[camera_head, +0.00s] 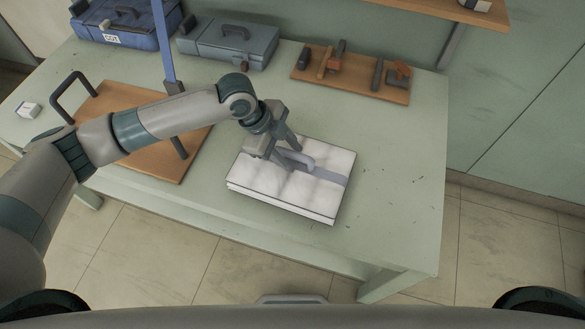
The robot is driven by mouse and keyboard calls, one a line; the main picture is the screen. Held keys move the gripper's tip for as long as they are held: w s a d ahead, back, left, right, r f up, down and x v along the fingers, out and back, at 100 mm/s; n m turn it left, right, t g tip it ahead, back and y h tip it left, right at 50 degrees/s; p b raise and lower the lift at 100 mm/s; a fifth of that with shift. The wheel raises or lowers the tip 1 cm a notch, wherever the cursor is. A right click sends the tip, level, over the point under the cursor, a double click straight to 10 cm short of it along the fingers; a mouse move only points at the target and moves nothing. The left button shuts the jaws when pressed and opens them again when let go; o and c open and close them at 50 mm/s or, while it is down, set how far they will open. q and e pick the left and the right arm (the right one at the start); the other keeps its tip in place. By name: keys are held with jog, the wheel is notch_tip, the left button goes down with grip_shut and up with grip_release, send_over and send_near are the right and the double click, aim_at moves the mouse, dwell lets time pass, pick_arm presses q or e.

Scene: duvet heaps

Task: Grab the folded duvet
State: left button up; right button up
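The folded duvet (305,197) is a flat, white, quilted stack lying near the front edge of the green table. A grey band runs across its top, with a grey loop handle (303,159) on it. My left gripper (277,152) points down over the far left part of the duvet, right by the handle. Its fingers look spread apart and partly cover the band and handle. I cannot tell whether they touch the handle. My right gripper is not in view.
On the green table (390,200) are a wooden board with dark handles (175,165), a blue case (125,25), a grey toolbox (228,42) and a wooden tool board (350,88). A blue post (164,45) stands behind my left arm. The table's right side is clear.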

pick_arm(q)
grip_shut()
dwell(1.5)
